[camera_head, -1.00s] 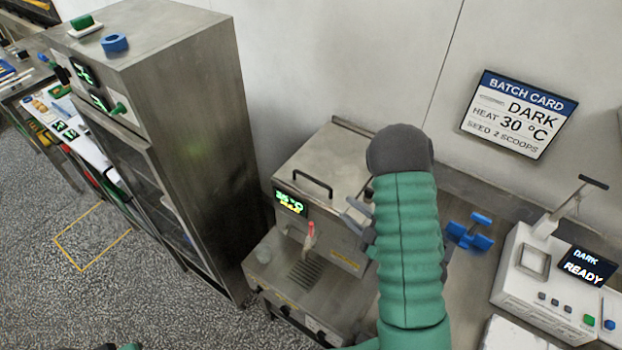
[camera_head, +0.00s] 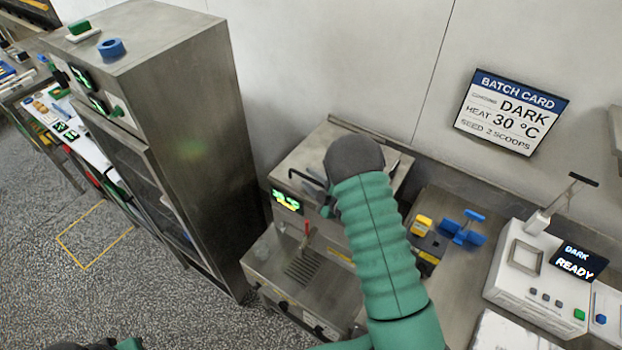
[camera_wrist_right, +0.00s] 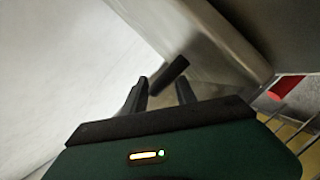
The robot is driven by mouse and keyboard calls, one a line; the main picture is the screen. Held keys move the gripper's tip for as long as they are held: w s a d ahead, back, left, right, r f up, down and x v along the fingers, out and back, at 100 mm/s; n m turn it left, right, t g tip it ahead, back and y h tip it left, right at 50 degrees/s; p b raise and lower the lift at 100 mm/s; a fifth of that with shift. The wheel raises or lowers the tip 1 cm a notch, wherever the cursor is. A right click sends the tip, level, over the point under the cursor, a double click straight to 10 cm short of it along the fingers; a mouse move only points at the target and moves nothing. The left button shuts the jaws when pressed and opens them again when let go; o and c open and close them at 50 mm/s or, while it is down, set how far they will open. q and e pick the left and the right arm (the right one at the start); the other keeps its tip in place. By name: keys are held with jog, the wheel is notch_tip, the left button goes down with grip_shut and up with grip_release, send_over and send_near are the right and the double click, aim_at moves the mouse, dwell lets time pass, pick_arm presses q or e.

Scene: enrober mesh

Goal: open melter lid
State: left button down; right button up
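The melter (camera_head: 331,242) is a steel box with a lit green display on its front. Its flat steel lid (camera_head: 312,147) is down, with a black bar handle (camera_head: 300,177) near the front left. My right arm covers the lid's middle, and my right gripper (camera_head: 326,200) is by the handle, mostly hidden behind the arm. In the right wrist view, the gripper's two dark fingers (camera_wrist_right: 160,94) are apart, with the black handle bar (camera_wrist_right: 172,74) at and just beyond their tips. I cannot tell whether they touch.
A tall steel cabinet (camera_head: 185,150) stands left of the melter. To the right are a yellow-topped block (camera_head: 422,224), a blue clamp-like item (camera_head: 462,228) and a white machine (camera_head: 535,262) reading DARK READY. A batch card (camera_head: 510,112) hangs on the wall.

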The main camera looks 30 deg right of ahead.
jog(key=shift+d, duration=0.1)
jog(key=shift+f, duration=0.1)
jog(key=c, duration=0.5)
jog(key=shift+c, duration=1)
grip_shut()
